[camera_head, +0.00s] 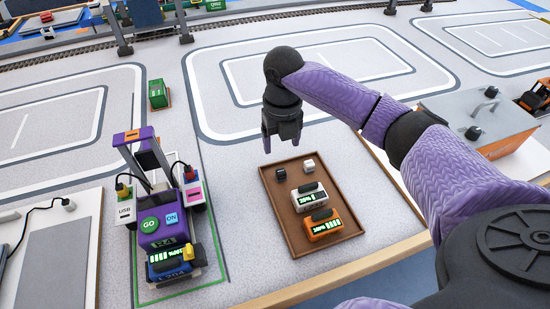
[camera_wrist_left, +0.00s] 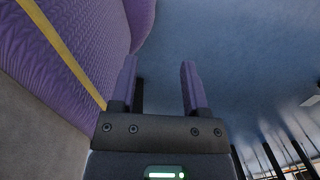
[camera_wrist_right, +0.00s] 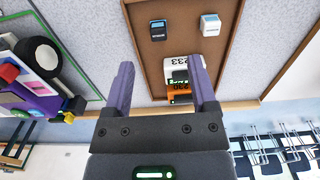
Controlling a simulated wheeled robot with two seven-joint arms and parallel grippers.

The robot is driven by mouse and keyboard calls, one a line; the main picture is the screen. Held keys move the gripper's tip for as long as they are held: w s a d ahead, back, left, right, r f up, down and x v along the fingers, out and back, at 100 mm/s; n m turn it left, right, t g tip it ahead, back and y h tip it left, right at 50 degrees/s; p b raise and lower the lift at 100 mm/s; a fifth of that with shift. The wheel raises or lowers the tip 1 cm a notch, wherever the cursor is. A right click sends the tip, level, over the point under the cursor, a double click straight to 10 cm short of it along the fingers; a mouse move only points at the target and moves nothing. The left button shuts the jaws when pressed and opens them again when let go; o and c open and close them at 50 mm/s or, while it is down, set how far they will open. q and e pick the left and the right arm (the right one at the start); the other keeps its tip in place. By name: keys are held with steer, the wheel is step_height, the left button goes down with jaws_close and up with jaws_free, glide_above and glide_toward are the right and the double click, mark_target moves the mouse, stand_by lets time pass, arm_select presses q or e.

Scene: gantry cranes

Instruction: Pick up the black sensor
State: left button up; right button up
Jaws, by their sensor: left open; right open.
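The black sensor (camera_head: 280,174) is a small dark cube at the far left of a brown tray (camera_head: 300,248). It also shows in the right wrist view (camera_wrist_right: 158,29), beyond my fingertips. A similar white cube (camera_head: 309,165) sits to its right. My right gripper (camera_head: 282,146) is open and empty, pointing down above the tray's far edge, apart from the sensor. In the right wrist view, its fingers (camera_wrist_right: 161,75) are spread. My left gripper (camera_wrist_left: 159,75) is open and empty in the left wrist view, over a plain blue-grey surface. It is outside the head view.
The tray also holds a white battery-like block (camera_head: 310,197) and an orange one (camera_head: 323,226). A purple crane vehicle (camera_head: 163,225) stands left of the tray. A green block (camera_head: 157,94) lies farther back. A grey box (camera_head: 478,118) stands right. Floor between vehicle and tray is clear.

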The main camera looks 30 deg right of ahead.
mark_target(281, 170)
steer(key=f+b, duration=0.1)
steer(key=f, duration=0.2)
steer(key=f+b, duration=0.1)
steer(key=f, duration=0.1)
steer(key=f+b, duration=0.2)
steer(key=f, duration=0.1)
steer(key=shift+s+a+f, duration=0.2)
steer(key=shift+s+f, duration=0.05)
steer(key=shift+f, duration=0.25)
steer(key=shift+c, duration=0.3)
steer(key=shift+r, duration=0.2)
steer(key=shift+c, duration=1.3)
jaws_close()
arm_select(q)
steer(key=shift+g, duration=0.4)
steer(key=f, duration=0.1)
steer(key=s+f, duration=0.2)
steer(key=f, duration=0.1)
steer(key=shift+a, duration=0.35)
